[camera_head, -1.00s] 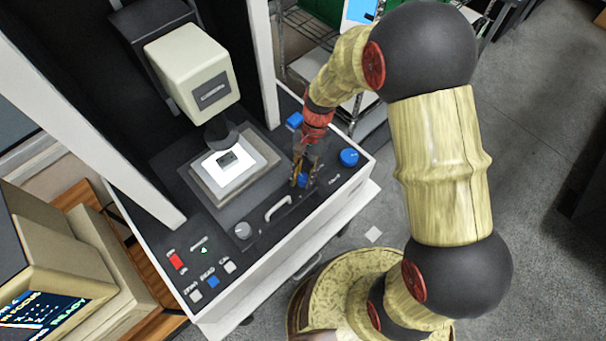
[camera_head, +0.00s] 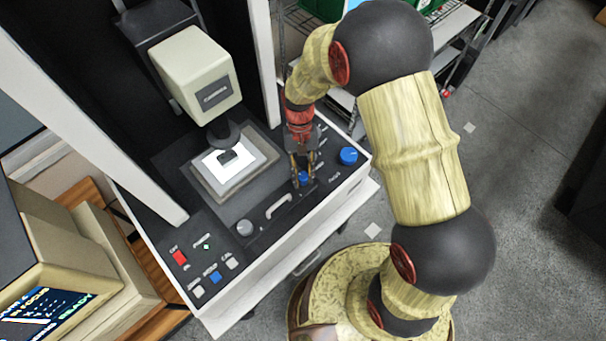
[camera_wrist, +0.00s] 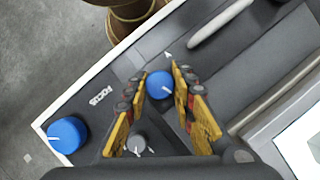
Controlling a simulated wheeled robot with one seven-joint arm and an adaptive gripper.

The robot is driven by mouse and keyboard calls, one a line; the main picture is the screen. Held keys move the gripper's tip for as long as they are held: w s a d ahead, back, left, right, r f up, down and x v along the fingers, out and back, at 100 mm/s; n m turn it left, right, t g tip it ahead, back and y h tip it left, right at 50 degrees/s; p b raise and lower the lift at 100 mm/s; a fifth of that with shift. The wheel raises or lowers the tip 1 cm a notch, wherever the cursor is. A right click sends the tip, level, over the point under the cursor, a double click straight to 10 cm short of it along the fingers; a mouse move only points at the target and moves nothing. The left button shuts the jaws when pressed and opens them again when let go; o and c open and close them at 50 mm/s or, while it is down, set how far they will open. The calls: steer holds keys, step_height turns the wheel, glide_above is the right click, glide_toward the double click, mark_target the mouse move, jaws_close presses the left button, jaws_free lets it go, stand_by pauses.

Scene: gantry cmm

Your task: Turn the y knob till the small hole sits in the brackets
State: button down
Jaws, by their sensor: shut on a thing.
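My gripper (camera_head: 301,172) points down at the right part of the machine's control panel, shut on a small blue knob (camera_head: 304,179). In the wrist view my gripper's yellow fingers (camera_wrist: 161,88) stand on either side of this blue knob (camera_wrist: 159,84), which has a white pointer line. I cannot read a label for it. The lit stage (camera_head: 233,168) sits left of my gripper, with a dark part on its bright plate under the lens. The small hole and the brackets cannot be made out. The monitor (camera_head: 45,312) at the lower left shows partly cut-off text and a dark graphic.
A larger blue focus knob (camera_head: 348,156) is right of my gripper; it also shows in the wrist view (camera_wrist: 67,134). A small grey knob (camera_wrist: 137,145) is close to the fingers. A pale handle (camera_head: 279,205) and a grey knob (camera_head: 244,228) lie to the left.

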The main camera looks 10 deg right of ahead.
stand_by(0.3)
steer(key=c, duration=1.6)
jaws_free()
steer(key=shift+o, duration=0.5)
steer(key=v, duration=1.2)
